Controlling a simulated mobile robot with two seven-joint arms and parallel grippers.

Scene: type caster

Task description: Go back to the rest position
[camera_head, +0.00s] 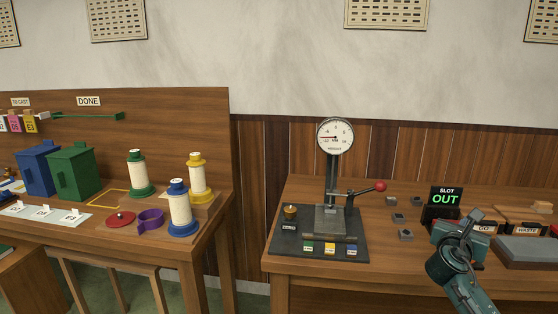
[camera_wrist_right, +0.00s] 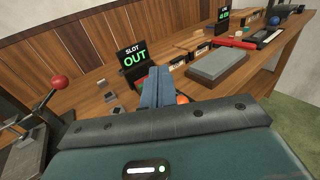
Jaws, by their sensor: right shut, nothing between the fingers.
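My right gripper (camera_head: 472,217) is at the right of the head view, above the right-hand table, in front of the black slot sign (camera_head: 446,197) that reads "SLOT OUT". In the right wrist view its two blue-grey fingers (camera_wrist_right: 157,88) lie together with nothing visible between them. The same sign (camera_wrist_right: 133,57) stands just beyond the fingers there. Whether the gripper touches anything on the table cannot be told. My left gripper is not in either view.
A dial gauge press (camera_head: 335,137) with a red-knobbed lever stands left of the gripper. Small grey blocks (camera_head: 405,235) lie between them. A grey slab (camera_head: 527,251) lies to the right. The left table (camera_head: 100,226) holds spools and boxes; a gap separates the tables.

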